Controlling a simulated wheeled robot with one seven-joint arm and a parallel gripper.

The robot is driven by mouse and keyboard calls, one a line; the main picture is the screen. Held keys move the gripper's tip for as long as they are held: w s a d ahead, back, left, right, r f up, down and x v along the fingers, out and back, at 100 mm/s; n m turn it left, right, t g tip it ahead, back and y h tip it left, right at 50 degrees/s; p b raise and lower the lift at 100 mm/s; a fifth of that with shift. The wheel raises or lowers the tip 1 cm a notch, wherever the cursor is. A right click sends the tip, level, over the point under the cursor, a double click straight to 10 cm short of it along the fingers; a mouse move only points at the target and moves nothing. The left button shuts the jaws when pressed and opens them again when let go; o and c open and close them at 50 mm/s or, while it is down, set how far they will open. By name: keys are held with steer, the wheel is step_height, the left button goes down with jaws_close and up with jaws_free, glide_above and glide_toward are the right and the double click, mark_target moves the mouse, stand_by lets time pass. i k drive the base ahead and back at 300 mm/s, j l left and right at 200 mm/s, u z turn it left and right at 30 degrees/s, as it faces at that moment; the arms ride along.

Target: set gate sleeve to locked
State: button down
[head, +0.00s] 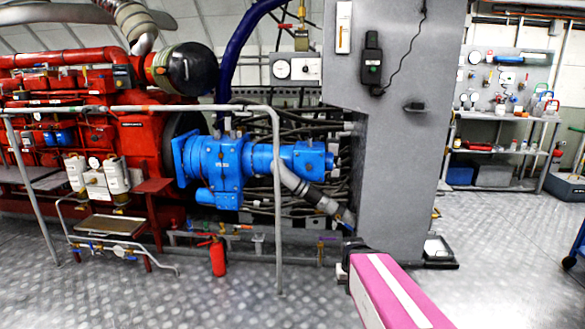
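A long pink bar (386,292) with a white stripe along its top rises from the bottom edge, right of centre. A small dark block (343,268) sits at its far end. I cannot tell whether this bar or block is the gate sleeve, and no locked or unlocked marking can be read. No fingers of my gripper can be made out in the head view.
A grey pillar (395,165) stands behind the bar. A blue pump (215,165) joins red machinery (140,135) at the left, behind a grey rail (278,215). A red extinguisher (218,258) stands there. Shelves (497,151) stand back right. The patterned floor at right is largely clear.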

mark_target(89, 108)
steer(key=u, duration=1.65)
